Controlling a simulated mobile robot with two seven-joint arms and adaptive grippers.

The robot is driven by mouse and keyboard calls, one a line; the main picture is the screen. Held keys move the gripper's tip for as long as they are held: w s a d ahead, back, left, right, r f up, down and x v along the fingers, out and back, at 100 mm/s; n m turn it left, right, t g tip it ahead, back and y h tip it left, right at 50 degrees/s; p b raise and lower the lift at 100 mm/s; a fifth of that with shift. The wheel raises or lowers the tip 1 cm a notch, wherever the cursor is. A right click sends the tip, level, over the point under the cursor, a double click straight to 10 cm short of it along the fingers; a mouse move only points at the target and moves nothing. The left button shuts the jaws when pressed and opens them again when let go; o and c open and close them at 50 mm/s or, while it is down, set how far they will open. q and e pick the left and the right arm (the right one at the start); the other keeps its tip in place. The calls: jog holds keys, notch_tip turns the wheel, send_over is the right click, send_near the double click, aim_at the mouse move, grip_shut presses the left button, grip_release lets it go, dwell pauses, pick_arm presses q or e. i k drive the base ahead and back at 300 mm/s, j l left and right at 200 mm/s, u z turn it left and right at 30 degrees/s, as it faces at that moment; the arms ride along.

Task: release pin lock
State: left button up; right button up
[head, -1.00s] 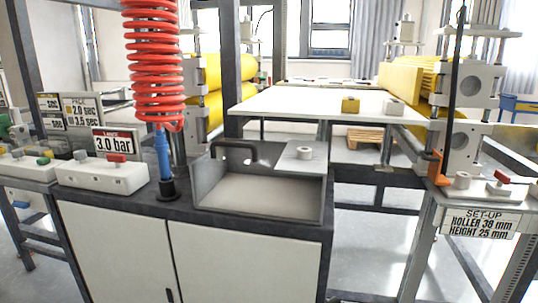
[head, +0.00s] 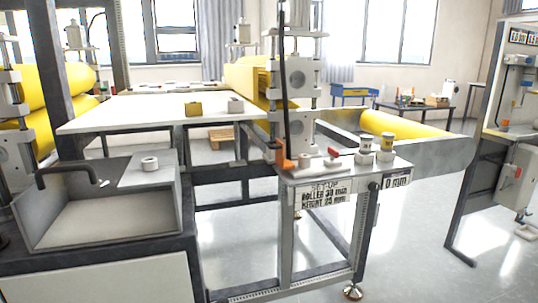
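The pin lock cannot be told for sure. Candidates show on the small side stand (head: 345,171) at the roller frame: an orange bracket (head: 283,156) at the foot of a black upright rod, and a small red lever (head: 333,152) on a white block. Signs on the stand read "SET-UP ROLLER 38 mm HEIGHT 25 mm" and "0 mm". Neither of my grippers shows in the head view.
A grey open tray (head: 95,215) with a black handle sits on the cabinet at left. A white table (head: 150,112) carries a yellow block (head: 194,109). A grey control post (head: 500,130) stands at right. The floor between is clear.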

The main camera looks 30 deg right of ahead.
aim_at(335, 154)
jog(key=z, duration=1.4)
jog(key=l+u, duration=0.15)
jog(key=l, duration=0.35)
jog(key=k+l+u, duration=0.15)
jog(key=l, duration=0.3)
jog(key=l+u, duration=0.1)
jog(key=l, duration=0.35)
